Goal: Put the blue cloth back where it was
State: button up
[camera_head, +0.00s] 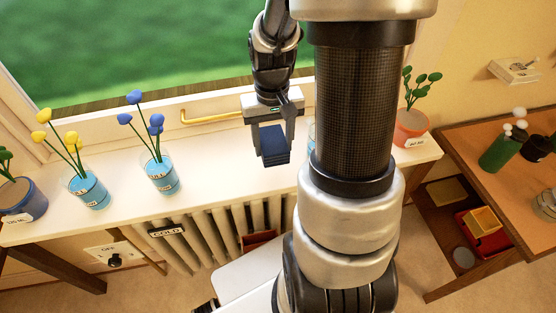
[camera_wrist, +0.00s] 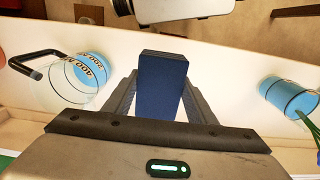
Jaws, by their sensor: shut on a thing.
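The blue cloth (camera_head: 274,147) is a dark blue folded block. My gripper (camera_head: 275,133) is shut on it and points down over the white window sill (camera_head: 225,150). The cloth also shows in the wrist view (camera_wrist: 161,85), between the two fingers of my gripper (camera_wrist: 158,98). It appears to hang above the sill, but its lower edge's exact distance from the surface cannot be told. No mark for its earlier place can be made out.
A clear beaker with blue liquid (camera_wrist: 82,78) stands left of the cloth in the wrist view, and a blue vase (camera_wrist: 288,97) right. Yellow flowers (camera_head: 89,190), blue flowers (camera_head: 160,176) and an orange pot (camera_head: 410,128) stand on the sill. A radiator (camera_head: 205,240) is below.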

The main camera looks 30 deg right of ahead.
aim_at(273, 141)
notch_tip(273, 141, down, 7)
jog(key=shift+f, duration=0.15)
dwell(0.4)
jog(key=shift+f+b, duration=0.2)
jog(key=shift+b, duration=0.2)
jog(key=o, duration=1.1)
jog(key=shift+r, duration=0.1)
notch_tip(273, 141, up, 12)
jog(key=shift+r+p, duration=0.15)
jog(key=shift+p, duration=0.55)
